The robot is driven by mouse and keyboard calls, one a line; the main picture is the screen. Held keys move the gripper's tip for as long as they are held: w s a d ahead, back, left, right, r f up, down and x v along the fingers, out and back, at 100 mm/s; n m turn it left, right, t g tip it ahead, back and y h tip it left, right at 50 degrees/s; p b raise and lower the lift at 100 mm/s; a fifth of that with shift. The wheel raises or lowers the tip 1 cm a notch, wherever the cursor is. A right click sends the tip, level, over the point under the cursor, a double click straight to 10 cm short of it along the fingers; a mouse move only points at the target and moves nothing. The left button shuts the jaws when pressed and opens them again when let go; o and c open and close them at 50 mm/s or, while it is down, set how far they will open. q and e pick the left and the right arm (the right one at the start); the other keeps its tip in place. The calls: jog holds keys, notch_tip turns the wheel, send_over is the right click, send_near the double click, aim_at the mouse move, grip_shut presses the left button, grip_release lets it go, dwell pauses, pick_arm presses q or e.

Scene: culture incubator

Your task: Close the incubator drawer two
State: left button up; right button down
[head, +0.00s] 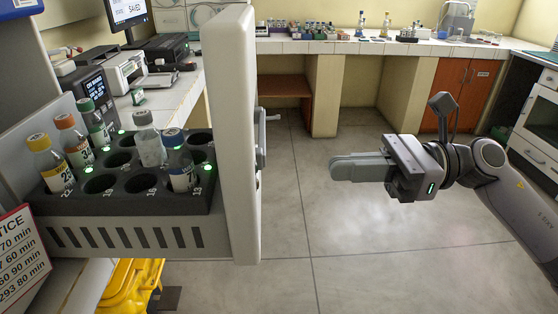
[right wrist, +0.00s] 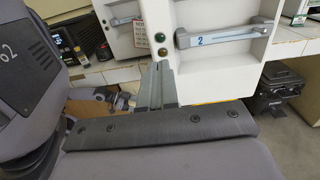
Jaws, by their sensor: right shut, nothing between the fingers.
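The incubator drawer two stands pulled out at the left of the head view, its thick white front panel (head: 232,140) facing right. Its dark rack (head: 120,200) holds several capped bottles in numbered wells. In the right wrist view the white front (right wrist: 250,60) carries the number 2 and a grey bar handle (right wrist: 225,35); the handle also shows edge-on in the head view (head: 261,140). My right gripper (head: 335,168) is shut and empty, pointing left at the panel, with a clear gap between. Its fingers show in the right wrist view (right wrist: 165,75). My left gripper is out of view.
A notice sign (head: 18,250) hangs at the lower left, and a yellow object (head: 130,285) lies below the drawer. A bench with glassware (head: 340,45) runs along the back. The floor (head: 370,240) between drawer and gripper is clear.

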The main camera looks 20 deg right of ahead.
aim_at(255, 170)
jog(key=p+x, duration=0.3)
jog(key=x, duration=0.5)
jog(key=shift+w+a+r, duration=0.1)
jog(key=shift+a, duration=0.15)
jog(key=shift+w+a, duration=0.15)
jog(key=shift+a, duration=0.4)
jog(key=shift+w, duration=0.1)
